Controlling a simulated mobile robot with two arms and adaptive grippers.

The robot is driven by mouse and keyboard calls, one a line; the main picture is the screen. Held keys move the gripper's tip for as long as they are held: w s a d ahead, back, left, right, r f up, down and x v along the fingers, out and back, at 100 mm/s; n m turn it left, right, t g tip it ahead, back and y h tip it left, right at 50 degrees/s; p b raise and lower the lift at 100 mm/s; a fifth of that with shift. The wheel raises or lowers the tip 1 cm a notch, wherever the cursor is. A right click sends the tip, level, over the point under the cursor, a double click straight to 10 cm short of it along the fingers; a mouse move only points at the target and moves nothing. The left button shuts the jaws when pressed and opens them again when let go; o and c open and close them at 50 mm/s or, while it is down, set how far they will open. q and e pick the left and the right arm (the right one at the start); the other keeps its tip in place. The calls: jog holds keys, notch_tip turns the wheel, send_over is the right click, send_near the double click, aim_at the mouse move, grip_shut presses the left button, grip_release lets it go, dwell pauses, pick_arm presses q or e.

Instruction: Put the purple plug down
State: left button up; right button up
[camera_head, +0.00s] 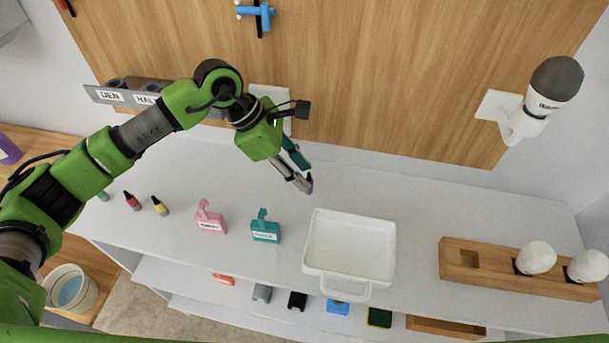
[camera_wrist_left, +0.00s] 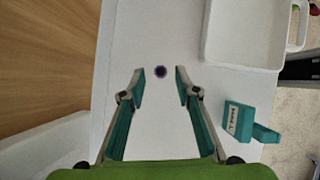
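My left gripper (camera_head: 306,176) reaches over the white counter, left of and behind the white tray. In the left wrist view its two teal fingers (camera_wrist_left: 160,84) stand apart with a gap between them. The purple plug (camera_wrist_left: 160,72) is a small dark purple round shape seen end-on, centred just beyond the fingertips and touching neither. In the head view a bit of purple (camera_head: 310,179) shows at the fingertips, mostly hidden by them. I cannot tell how far the fingers are above the counter. My right gripper is not in view.
The white tray (camera_head: 350,215) stands right of the gripper. A teal container (camera_head: 265,228) and a pink container (camera_head: 210,220) stand at front left. A wooden block (camera_head: 488,265) with white bulbs stands at right. The wooden back panel (camera_head: 385,80) rises behind the counter.

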pick_arm(q)
jog(key=b+v, duration=0.2)
jog(key=v, duration=0.8)
